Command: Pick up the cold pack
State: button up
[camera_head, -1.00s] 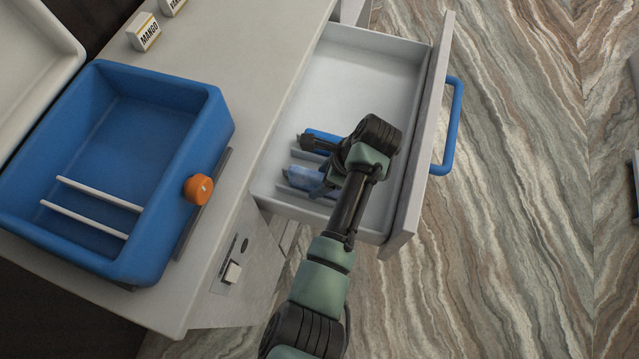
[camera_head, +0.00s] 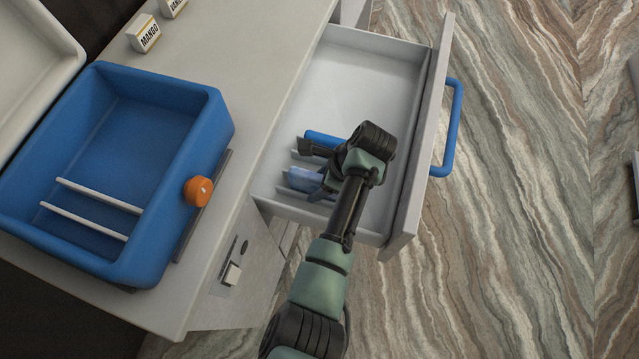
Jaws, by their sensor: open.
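The open drawer (camera_head: 352,92) holds blue items between low dividers at its near end. One blue item (camera_head: 322,138), darker, lies at the far side of the dividers. A paler blue item (camera_head: 303,179), which looks like a cold pack, lies nearer. My gripper (camera_head: 309,162) is inside the drawer, over and beside these blue items. It is open, with one dark finger by the darker item and another part near the paler one. My wrist hides the right ends of both items. I cannot tell whether the fingers touch either one.
A blue box (camera_head: 218,135) with an orange knob (camera_head: 198,191) and white dividers stands open on the counter (camera_head: 262,75). Mango cartons (camera_head: 143,34) stand at the back. The drawer front with its blue handle (camera_head: 455,125) stands right of my arm. The drawer's far part is empty.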

grip_shut()
dwell(0.3)
dwell(0.3)
notch_tip(320, 180, up, 11)
jog(key=shift+f+p, duration=0.2)
jog(key=shift+p, duration=0.85)
